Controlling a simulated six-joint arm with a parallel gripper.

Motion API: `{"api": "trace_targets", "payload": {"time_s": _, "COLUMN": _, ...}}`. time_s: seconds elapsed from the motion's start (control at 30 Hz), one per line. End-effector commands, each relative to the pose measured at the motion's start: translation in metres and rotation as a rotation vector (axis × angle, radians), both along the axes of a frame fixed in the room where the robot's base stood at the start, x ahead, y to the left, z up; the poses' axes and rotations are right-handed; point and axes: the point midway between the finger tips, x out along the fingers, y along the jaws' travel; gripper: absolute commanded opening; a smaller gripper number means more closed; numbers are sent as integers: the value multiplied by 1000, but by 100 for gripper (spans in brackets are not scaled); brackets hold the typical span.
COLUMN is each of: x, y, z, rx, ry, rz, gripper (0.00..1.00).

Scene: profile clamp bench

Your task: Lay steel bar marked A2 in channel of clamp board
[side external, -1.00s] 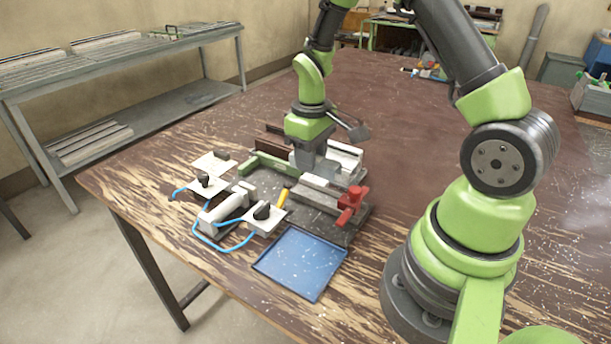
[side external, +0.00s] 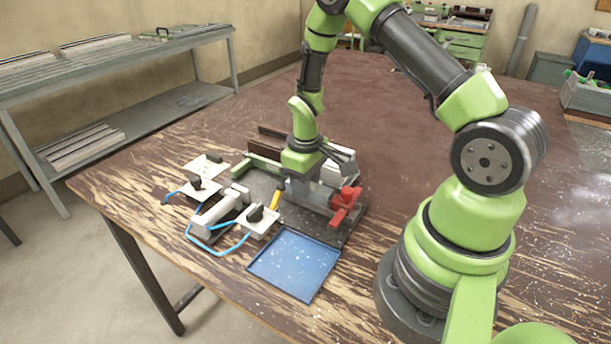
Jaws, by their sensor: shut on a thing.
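The dark clamp board (side external: 333,233) lies on the bench near its front left, with a red toggle clamp (side external: 345,204) at its right end and a green bar (side external: 257,169) at its left. My gripper (side external: 303,192) is low over the middle of the board, pointing down, shut on a grey steel bar (side external: 322,197) that runs along the board. The A2 mark cannot be read. The gripper body and fingers hide much of the bar and the channel, so I cannot tell whether the bar touches the channel floor.
A blue tray (side external: 295,264) stands in front of the board. Left of it are white plates with black knobs (side external: 257,216) and a blue cable (side external: 205,245). Light blocks (side external: 342,158) stand behind my gripper. The bench is clear at the back right.

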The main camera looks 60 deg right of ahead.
Motion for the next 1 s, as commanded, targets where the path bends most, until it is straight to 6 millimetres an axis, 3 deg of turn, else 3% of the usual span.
{"api": "trace_targets", "payload": {"time_s": 0.27, "x": 0, "y": 0, "z": -1, "rx": 0, "ry": -1, "rz": 0, "gripper": 6}}
{"api": "trace_targets", "payload": {"time_s": 0.3, "x": 0, "y": 0, "z": -1, "rx": 0, "ry": -1, "rz": 0, "gripper": 34}}
{"api": "trace_targets", "payload": {"time_s": 0.43, "x": 0, "y": 0, "z": -1, "rx": 0, "ry": -1, "rz": 0, "gripper": 61}}
{"api": "trace_targets", "payload": {"time_s": 0.77, "x": 0, "y": 0, "z": 3, "rx": -1, "ry": -2, "rz": 0, "gripper": 61}}
{"api": "trace_targets", "payload": {"time_s": 1.0, "x": 1, "y": -1, "z": 41, "rx": -3, "ry": -8, "rz": 0, "gripper": 61}}
